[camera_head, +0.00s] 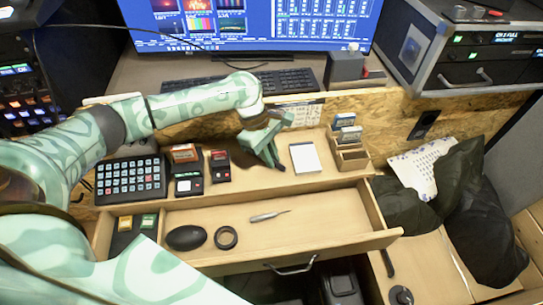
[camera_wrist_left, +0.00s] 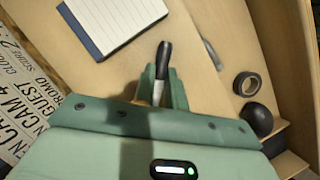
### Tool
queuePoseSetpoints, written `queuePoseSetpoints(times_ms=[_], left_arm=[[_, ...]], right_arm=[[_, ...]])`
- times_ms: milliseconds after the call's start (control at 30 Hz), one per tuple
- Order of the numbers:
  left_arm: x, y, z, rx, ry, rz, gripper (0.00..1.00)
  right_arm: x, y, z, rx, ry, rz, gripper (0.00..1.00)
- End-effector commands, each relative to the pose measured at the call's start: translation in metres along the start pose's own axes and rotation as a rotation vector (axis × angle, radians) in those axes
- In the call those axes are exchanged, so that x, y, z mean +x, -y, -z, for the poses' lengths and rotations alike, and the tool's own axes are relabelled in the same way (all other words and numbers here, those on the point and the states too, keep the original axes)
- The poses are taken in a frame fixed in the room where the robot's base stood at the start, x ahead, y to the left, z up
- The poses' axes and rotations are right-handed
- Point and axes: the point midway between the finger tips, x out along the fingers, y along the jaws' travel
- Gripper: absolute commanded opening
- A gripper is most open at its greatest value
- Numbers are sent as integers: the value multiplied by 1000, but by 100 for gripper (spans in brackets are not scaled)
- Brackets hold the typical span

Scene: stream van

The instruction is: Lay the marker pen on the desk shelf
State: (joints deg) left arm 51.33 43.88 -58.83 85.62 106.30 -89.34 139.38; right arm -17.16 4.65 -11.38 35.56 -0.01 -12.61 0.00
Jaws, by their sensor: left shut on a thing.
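My left gripper (camera_head: 268,150) hangs over the wooden desk shelf (camera_head: 255,178), just left of the white notepad. It is shut on the marker pen (camera_wrist_left: 161,62), which has a black end and a pale body and sticks out between the fingers in the left wrist view. In the head view the pen is mostly hidden by the fingers; I cannot tell whether it touches the shelf. My left gripper also shows in the left wrist view (camera_wrist_left: 160,88). My right gripper is not in view.
The notepad (camera_head: 306,158) and a wooden card box (camera_head: 350,155) stand right of the gripper. Card readers (camera_head: 188,182) and a keypad (camera_head: 130,178) stand left. The open drawer (camera_head: 340,238) in front holds a mouse (camera_head: 186,237), tape roll (camera_head: 226,238) and screwdriver (camera_head: 268,216).

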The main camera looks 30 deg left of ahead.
Motion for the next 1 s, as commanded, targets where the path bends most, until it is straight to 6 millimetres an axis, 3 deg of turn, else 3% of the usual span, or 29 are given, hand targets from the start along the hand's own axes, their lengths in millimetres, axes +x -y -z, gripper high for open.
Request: queuePoseSetpoints(times_ms=[133,167,233,567,1000], left_arm=[[0,0,0,-1,0,0,0],[1,0,0,-1,0,0,18],[1,0,1,0,0,0,35],[-1,0,0,1,0,-1,35],[-98,0,-2,1,-1,-4,35]], right_arm=[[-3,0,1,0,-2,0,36],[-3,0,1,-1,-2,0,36],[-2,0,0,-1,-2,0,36],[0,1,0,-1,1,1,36],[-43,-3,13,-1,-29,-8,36]])
